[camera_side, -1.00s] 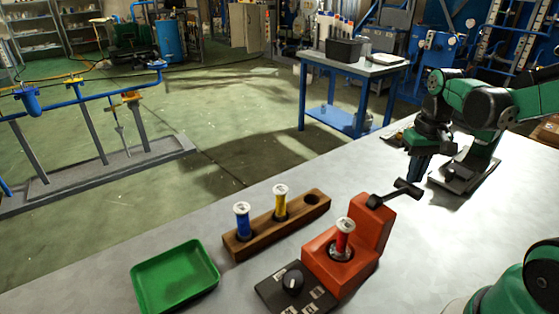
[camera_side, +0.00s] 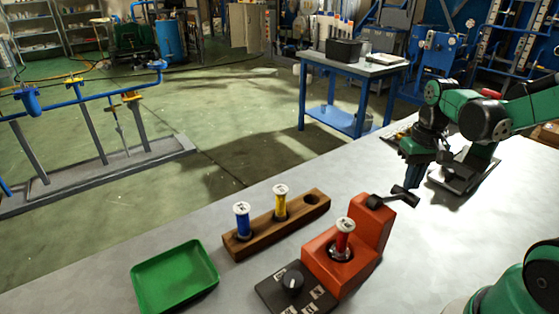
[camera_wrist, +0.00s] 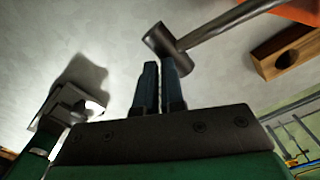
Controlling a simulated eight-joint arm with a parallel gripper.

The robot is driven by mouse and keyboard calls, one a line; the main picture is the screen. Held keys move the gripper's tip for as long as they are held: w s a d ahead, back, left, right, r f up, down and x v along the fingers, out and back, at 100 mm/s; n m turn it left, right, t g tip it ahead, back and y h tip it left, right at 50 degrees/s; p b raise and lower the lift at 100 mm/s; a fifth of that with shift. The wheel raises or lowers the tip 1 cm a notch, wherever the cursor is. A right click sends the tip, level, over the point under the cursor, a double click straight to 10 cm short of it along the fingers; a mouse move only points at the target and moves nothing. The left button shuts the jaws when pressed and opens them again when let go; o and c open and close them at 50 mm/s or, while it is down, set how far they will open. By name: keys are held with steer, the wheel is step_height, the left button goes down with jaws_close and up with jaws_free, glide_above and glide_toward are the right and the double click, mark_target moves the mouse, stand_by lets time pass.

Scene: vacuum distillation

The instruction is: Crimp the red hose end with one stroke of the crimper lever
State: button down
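The red hose end (camera_side: 344,238) stands upright in the socket of the orange crimper (camera_side: 330,264), with a white label on its cap. The crimper's dark lever (camera_side: 386,199) sticks out to the right from the top of its tall block and ends in a crosswise handle. In the wrist view the lever handle (camera_wrist: 159,40) lies at my fingertips and overlaps the right one. My gripper (camera_side: 411,184) points down at the handle; in the wrist view its two fingers (camera_wrist: 159,65) are close together with nothing visible between them. Contact with the handle is likely but not certain.
A wooden rack (camera_side: 260,236) holds a blue hose end (camera_side: 242,221) and a yellow hose end (camera_side: 280,203), with one empty hole. A green tray (camera_side: 174,280) lies at the left. A dark panel with a knob (camera_side: 292,282) sits before the crimper.

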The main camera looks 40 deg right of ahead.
step_height(320, 180, up, 14)
stand_by(1.1)
steer(key=shift+f, duration=0.1)
stand_by(0.4)
